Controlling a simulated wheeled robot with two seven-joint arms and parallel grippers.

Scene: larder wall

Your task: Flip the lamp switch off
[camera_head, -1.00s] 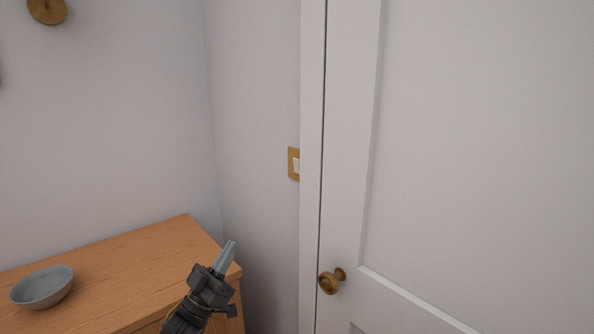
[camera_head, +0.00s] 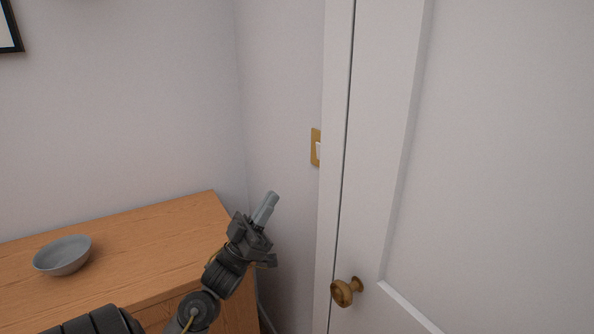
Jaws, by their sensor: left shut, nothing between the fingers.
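The lamp switch (camera_head: 317,149) is a white rocker on a brass plate. It is on the wall just left of the white door frame, which hides part of it. My left gripper (camera_head: 270,201) is shut and empty. It points up and to the right, below and to the left of the switch in the picture, and does not touch it. My right gripper is not in view.
A wooden cabinet (camera_head: 150,243) stands at lower left with a grey bowl (camera_head: 63,256) on it. A white door (camera_head: 500,150) with a brass knob (camera_head: 345,291) fills the right. A dark picture frame (camera_head: 10,30) hangs at upper left.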

